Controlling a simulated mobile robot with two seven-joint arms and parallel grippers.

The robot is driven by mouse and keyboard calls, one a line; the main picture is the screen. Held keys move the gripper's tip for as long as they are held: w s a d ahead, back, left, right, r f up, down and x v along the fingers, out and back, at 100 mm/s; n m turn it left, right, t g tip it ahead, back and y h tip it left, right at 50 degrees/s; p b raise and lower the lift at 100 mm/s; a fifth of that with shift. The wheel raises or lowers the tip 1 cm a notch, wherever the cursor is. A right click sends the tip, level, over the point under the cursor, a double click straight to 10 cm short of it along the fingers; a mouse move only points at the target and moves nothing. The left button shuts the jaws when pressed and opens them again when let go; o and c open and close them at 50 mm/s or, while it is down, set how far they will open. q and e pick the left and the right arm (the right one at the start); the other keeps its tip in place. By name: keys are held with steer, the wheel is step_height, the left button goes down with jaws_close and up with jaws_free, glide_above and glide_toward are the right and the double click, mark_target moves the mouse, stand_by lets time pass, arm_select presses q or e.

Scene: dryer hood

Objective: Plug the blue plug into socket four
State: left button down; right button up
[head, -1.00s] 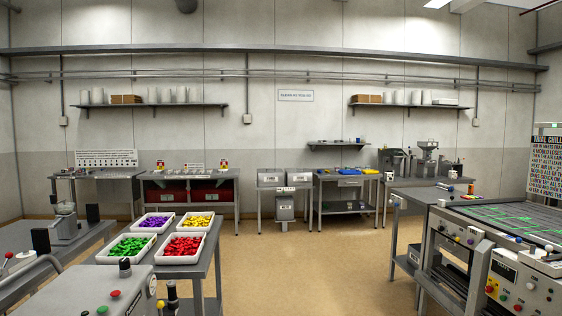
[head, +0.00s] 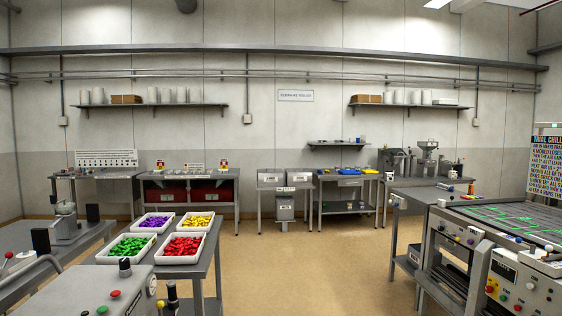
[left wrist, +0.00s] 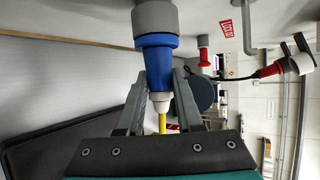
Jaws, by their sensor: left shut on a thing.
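In the left wrist view my left gripper (left wrist: 160,87) is shut on the blue plug (left wrist: 157,62). The plug has a blue body, a pale grey end between the fingers and a yellow cable trailing toward the wrist. A wide grey cylinder (left wrist: 154,20) sits at its far end and runs out of the top of the picture. I cannot tell whether this is part of the plug or a socket. No socket number is readable, so I cannot pick out socket four. Neither gripper shows in the head view, and my right gripper is in no view.
In the left wrist view a red connector (left wrist: 204,57) and a red-and-white connector (left wrist: 295,64) on a black cable lie to the right. The head view shows white trays (head: 152,223) of coloured pieces, a machine bench (head: 440,222) at right, and open floor (head: 300,265) between.

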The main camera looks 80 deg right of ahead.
arm_select(q)
steer(key=shift+s, duration=0.1)
steer(key=shift+s+d+p, duration=0.25)
steer(key=shift+s+p, duration=0.4)
steer(key=shift+s, duration=0.05)
steer(key=shift+s+d+p, duration=0.2)
steer(key=shift+s+p, duration=0.4)
steer(key=shift+s, duration=0.1)
steer(key=shift+s, duration=0.2)
steer(key=shift+p, duration=0.45)
steer(key=shift+s, duration=0.1)
steer(key=s+p, duration=0.1)
steer(key=s+d+p, duration=0.1)
steer(key=s, duration=0.1)
steer(key=shift+s+p, duration=0.1)
steer(key=shift+p, duration=0.3)
